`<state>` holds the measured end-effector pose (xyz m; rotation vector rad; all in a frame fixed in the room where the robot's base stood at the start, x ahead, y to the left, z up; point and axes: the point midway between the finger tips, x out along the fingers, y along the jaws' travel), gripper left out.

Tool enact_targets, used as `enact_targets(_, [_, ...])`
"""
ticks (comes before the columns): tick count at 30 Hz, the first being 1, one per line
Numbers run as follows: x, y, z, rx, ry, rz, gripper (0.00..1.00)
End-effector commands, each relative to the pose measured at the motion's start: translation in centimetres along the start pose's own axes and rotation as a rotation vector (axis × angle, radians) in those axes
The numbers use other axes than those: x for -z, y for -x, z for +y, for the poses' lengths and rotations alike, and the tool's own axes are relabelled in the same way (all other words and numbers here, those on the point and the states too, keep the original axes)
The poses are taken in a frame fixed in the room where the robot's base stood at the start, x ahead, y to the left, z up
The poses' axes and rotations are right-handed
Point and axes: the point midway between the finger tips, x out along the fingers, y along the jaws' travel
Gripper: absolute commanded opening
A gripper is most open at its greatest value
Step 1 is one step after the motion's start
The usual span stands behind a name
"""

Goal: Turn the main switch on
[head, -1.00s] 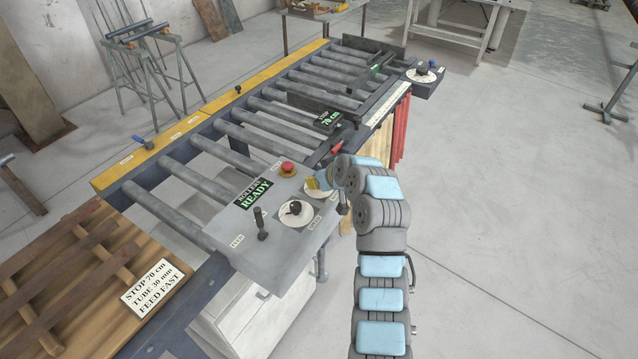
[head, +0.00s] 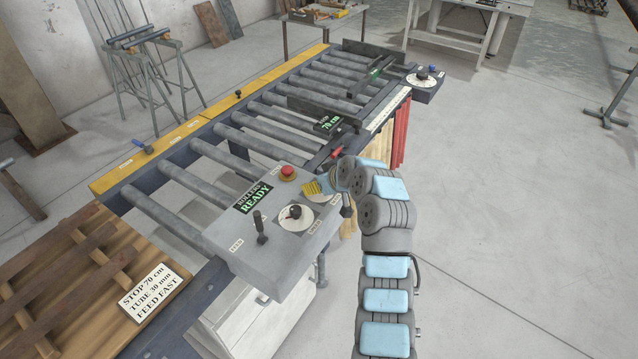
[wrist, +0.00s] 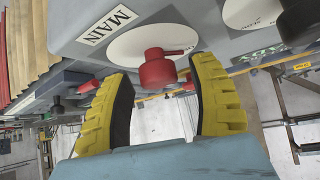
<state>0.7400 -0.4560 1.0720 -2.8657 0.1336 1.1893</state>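The main switch is a red knob (wrist: 158,68) with a pointer, on a white dial (wrist: 140,40) beside the label MAIN (wrist: 108,24) in the wrist view. In the head view its dial (head: 330,198) shows at the right edge of the grey control panel (head: 262,262), and my gripper hides the knob. My gripper (head: 312,188) is over that dial. In the wrist view its two yellow fingers (wrist: 163,75) are spread, one on either side of the red knob. A gap shows beside the knob, and I cannot tell whether either finger touches it.
A red mushroom button (head: 288,172) stands close to my fingers. The panel also has a display reading ROLLERS READY (head: 254,198), a black selector knob (head: 295,212) and a black lever (head: 260,226). The roller table (head: 240,135) lies behind; open floor is at right.

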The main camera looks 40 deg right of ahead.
Motion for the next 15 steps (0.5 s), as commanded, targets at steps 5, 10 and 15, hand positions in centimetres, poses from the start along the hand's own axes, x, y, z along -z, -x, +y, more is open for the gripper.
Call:
enact_targets(5, [0.0, 0.3, 0.0, 0.0, -0.001, 0.001, 0.59])
enact_targets(10, [0.1, 1.6, 0.2, -0.003, 0.0, 0.005, 0.59])
enact_targets(15, [0.0, 3.9, 0.1, -0.003, 0.0, 0.002, 0.59])
